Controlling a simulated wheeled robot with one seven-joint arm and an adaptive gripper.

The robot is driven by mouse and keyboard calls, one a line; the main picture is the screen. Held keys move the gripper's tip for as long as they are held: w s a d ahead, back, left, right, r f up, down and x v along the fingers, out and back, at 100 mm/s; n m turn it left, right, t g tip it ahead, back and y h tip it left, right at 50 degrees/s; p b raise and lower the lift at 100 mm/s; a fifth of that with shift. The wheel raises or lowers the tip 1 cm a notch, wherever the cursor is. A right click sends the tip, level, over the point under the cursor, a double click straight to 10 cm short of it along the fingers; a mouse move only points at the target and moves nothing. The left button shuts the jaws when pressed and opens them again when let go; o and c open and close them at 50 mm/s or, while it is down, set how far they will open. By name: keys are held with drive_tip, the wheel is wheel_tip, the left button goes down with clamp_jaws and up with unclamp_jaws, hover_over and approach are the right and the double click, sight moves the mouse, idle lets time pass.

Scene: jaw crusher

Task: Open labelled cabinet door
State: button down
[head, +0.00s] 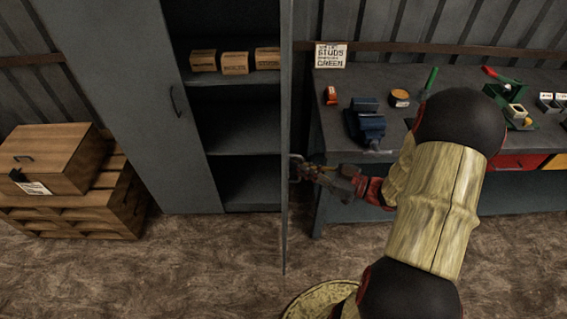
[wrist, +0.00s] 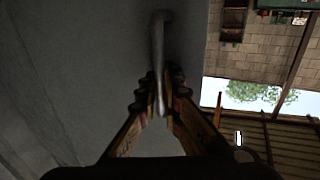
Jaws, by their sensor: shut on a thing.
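A tall grey cabinet (head: 117,75) stands at the left of the head view, with its left door shut. Its right door (head: 286,220) stands open, swung out and seen nearly edge-on; it also fills the left of the wrist view (wrist: 80,70). My gripper (head: 306,170) is at the outer face of this open door, shut on the door handle (wrist: 158,60). In the wrist view the fingers (wrist: 160,95) close on either side of the bar-shaped handle. I can read no label on the door from here. Inside are shelves (head: 240,140) with small cardboard boxes (head: 235,63) on the upper one.
A grey workbench (head: 400,68) with a blue vise (head: 366,122), a sign (head: 330,55) and small tools stands right of the open door, close to my arm. The floor (head: 150,270) in front of the cabinet is clear.

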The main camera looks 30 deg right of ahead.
drive_tip(key=shift+s+d+p, duration=0.1)
drive_tip(key=shift+s+d, duration=0.15)
drive_tip(key=shift+d, duration=0.35)
drive_tip(key=shift+s+d+p, duration=0.15)
drive_tip(key=shift+s+d, duration=0.1)
drive_tip(key=shift+d, duration=0.4)
drive_tip(key=shift+s+d+p, duration=0.1)
drive_tip(key=shift+s+d, duration=0.15)
drive_tip(key=shift+d, duration=0.35)
drive_tip(key=c, duration=2)
unclamp_jaws()
drive_tip(key=v, duration=1.2)
